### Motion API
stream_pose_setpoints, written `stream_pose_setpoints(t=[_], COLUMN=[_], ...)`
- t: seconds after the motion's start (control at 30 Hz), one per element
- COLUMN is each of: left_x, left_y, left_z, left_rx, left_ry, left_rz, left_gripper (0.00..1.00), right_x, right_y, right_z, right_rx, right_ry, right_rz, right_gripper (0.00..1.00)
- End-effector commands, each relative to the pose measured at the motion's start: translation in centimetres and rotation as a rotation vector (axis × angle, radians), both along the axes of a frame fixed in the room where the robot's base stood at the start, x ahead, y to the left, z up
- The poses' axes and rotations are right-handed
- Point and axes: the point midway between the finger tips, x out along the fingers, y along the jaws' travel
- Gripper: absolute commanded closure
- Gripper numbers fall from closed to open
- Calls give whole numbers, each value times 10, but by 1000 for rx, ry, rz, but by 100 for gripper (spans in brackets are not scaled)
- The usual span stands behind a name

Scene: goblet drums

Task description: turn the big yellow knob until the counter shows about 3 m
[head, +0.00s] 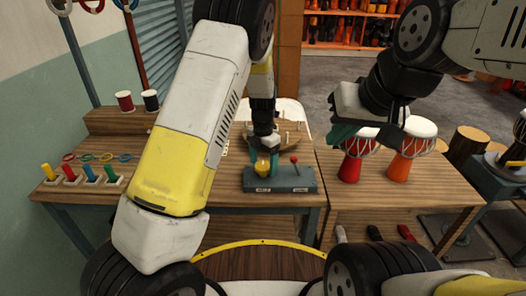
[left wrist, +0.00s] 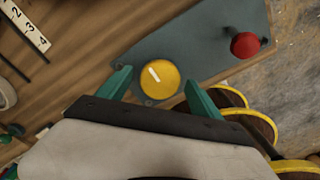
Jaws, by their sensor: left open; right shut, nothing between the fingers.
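The big yellow knob (head: 263,168) stands on the left part of a grey-green box (head: 284,181) on the wooden bench. My left gripper (head: 264,146) is right above it, pointing down. In the left wrist view the round yellow knob (left wrist: 159,79) lies between the open green fingertips (left wrist: 156,77), with a small gap seeming to show on each side. A red knob (head: 294,160) stands on the right of the box; it also shows in the left wrist view (left wrist: 245,45). No counter reading is legible. My right gripper (head: 350,134) is shut and empty, near the drums.
A red drum (head: 354,160) and an orange drum (head: 411,150) stand on the right bench. Several coloured pegs (head: 90,173) and rings (head: 105,157) are at the left. A numbered strip (left wrist: 28,25) lies at the wrist view's upper left.

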Motion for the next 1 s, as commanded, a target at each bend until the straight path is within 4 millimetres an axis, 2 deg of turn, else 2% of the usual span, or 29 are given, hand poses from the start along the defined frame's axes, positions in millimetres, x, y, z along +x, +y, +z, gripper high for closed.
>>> stream_pose_setpoints(t=[0.13, 0.43, 0.73, 1.0], left_x=[0, 0, 0, 0], left_y=[0, 0, 0, 0], left_z=[0, 0, 1, 1], left_rx=[0, 0, 0, 0], left_ry=[0, 0, 0, 0], left_rz=[0, 0, -35, -193], left_gripper=[27, 86, 87, 87], right_x=[0, 0, 0, 0], right_y=[0, 0, 0, 0], right_z=[0, 0, 0, 0], right_rx=[0, 0, 0, 0], right_ry=[0, 0, 0, 0], right_rz=[0, 0, 0, 0], right_gripper=[100, 100, 100, 100])
